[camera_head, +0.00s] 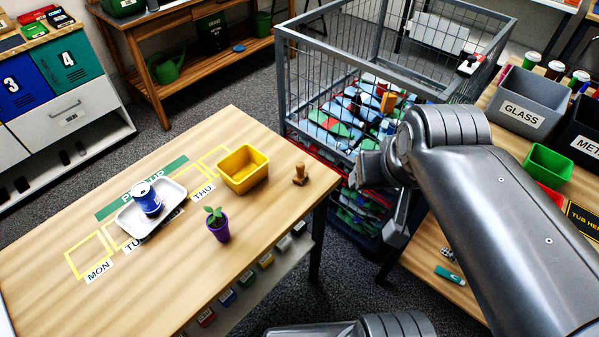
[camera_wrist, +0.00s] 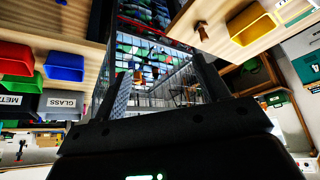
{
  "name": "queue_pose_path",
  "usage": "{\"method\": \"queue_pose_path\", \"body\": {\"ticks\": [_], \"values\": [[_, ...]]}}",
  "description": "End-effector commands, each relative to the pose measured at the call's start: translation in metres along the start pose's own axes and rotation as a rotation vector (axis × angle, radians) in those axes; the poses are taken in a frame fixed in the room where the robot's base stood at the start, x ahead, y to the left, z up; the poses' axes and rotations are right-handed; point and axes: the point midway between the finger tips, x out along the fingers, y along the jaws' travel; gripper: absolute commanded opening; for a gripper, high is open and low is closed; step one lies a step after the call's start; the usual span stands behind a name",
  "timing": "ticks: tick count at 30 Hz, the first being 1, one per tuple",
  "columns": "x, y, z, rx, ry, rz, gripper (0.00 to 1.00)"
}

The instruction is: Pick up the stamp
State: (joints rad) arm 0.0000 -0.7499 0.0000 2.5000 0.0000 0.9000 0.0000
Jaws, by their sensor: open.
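The stamp (camera_head: 300,174) is a small brown wooden piece with a knob handle. It stands upright on the wooden table (camera_head: 120,297) near its right edge, right of a yellow bin (camera_head: 243,170). In the wrist view the stamp (camera_wrist: 202,31) shows near the top, beside the bin. My gripper (camera_head: 377,205) is to the right of the stamp, past the table edge and in front of the wire cage. It is open, and its two fingers stand apart in the wrist view (camera_wrist: 165,90) with nothing between them.
A purple pot with a plant (camera_head: 218,226) and a white tray (camera_head: 124,219) holding a blue can (camera_head: 146,197) stand on the table. A wire cage (camera_head: 285,75) with colourful contents is behind my arm. A grey GLASS bin (camera_head: 518,105) stands on the right table. The table's front is clear.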

Motion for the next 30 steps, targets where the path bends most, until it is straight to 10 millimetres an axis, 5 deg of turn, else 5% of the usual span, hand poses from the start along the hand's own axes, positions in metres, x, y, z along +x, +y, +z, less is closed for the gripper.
{"method": "queue_pose_path", "body": {"ticks": [7,15,23,30], "values": [[0.000,0.000,0.000,0.000,0.000,0.000,0.68],[0.000,0.000,0.000,0.000,0.000,0.000,0.47],[0.001,-0.001,-0.002,-0.002,-0.003,-0.001,0.47],[0.028,-0.014,-0.032,-0.043,-0.043,-0.020,0.47]]}}
